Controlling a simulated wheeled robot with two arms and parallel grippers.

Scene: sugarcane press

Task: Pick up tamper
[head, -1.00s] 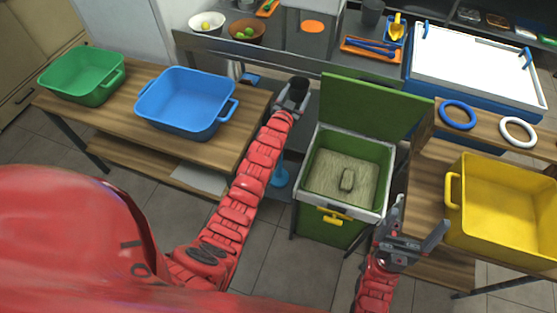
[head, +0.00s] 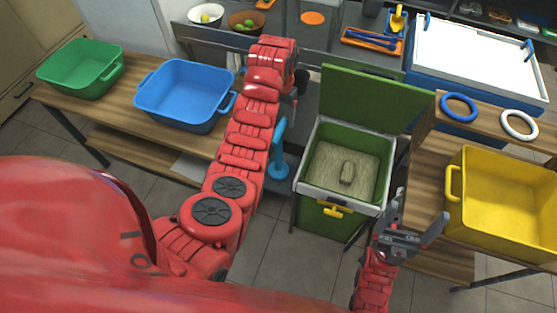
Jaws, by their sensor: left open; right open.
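A blue upright tool (head: 279,150) with a long handle and a round foot, which looks like the tamper, stands in the gap left of the green bin in the head view. My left arm passes just left of it, and its far end bends over above and behind it. My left gripper (head: 300,82) shows only as a small dark part there, with its fingers mostly hidden; it is open and apart from the handle. My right gripper (head: 416,212) is open and empty, between the green bin and the yellow tub.
The open green bin (head: 300,180) holds a tan bed with a small block (head: 347,172) on it; its green lid (head: 375,105) stands up behind. A blue tub (head: 185,95) and green tub (head: 80,68) sit on the left table. A yellow tub (head: 505,205) stands right.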

